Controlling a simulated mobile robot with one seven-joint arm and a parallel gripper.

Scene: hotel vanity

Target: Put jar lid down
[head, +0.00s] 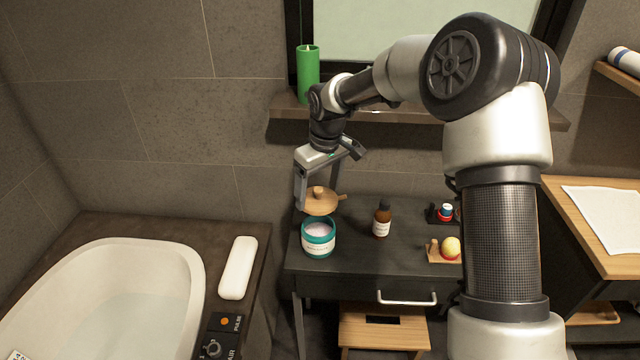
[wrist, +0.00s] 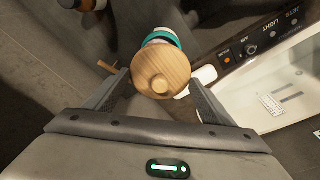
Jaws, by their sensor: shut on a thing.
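The jar lid is a round wooden disc with a knob (head: 320,202). It also shows in the wrist view (wrist: 161,68), between the two fingertips. My gripper (head: 316,196) is shut on the lid and holds it above the jar. The jar (head: 318,238) is teal with a pale label and stands open at the front left of the black table, with whitish contents. In the wrist view the jar's teal rim (wrist: 163,36) shows past the lid, partly hidden by it.
A brown bottle (head: 382,219) stands right of the jar. Farther right are a wooden holder with a yellow ball (head: 451,247) and a dark tray with small items (head: 443,212). The black table (head: 345,265) has free room in front. A green candle (head: 308,75) stands on the ledge behind.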

